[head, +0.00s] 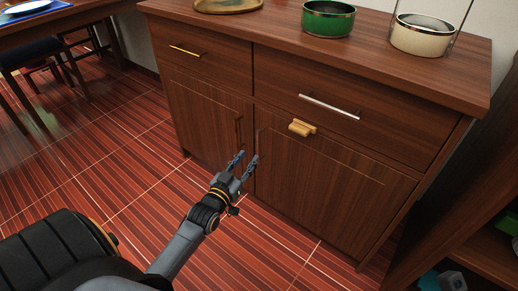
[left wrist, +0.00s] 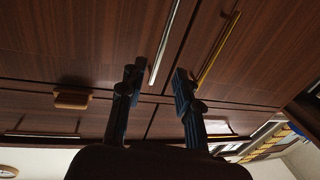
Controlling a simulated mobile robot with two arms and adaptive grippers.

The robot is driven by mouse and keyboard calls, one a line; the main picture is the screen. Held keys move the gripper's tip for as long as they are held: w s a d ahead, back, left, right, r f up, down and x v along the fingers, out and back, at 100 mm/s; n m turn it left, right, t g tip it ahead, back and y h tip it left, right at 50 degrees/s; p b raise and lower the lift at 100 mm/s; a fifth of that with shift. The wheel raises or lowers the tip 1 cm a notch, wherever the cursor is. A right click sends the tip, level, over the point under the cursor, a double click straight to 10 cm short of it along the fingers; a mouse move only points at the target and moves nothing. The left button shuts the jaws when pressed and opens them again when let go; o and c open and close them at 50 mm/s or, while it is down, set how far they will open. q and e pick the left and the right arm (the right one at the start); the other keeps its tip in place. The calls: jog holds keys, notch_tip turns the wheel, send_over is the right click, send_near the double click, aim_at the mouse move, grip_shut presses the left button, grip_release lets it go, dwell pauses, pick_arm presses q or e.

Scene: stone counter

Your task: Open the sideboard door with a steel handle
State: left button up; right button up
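The wooden sideboard (head: 330,185) has two lower doors below two drawers. The right door (head: 320,190) has an upright steel handle (left wrist: 164,45) near the middle seam; it shows only as a thin line in the head view (head: 257,145). The left door has a gold handle (left wrist: 218,48), dark in the head view (head: 238,132). Both doors look shut. My left gripper (head: 246,159) is open and empty in front of the doors, its fingers pointing at the seam. In the left wrist view, the steel handle's end appears between the fingertips (left wrist: 157,75); contact cannot be told. My right gripper is out of view.
The drawers carry a gold handle (head: 186,51) and a steel handle (head: 329,106). A wooden block-shaped piece (head: 302,127) sticks out near the right door's top. A green pot (head: 328,20) and a cream pot (head: 420,38) stand on top. Floor in front is clear.

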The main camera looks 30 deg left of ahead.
aim_at(258, 146)
pick_arm(q)
jog(key=w+b, duration=0.1)
jog(key=w, duration=0.1)
jog(key=w+b, duration=0.1)
jog(key=w, duration=0.2)
jog(key=w+a, duration=0.1)
jog(key=w, duration=0.2)
jog(key=shift+w+b, duration=0.15)
jog(key=shift+b, duration=0.25)
grip_shut()
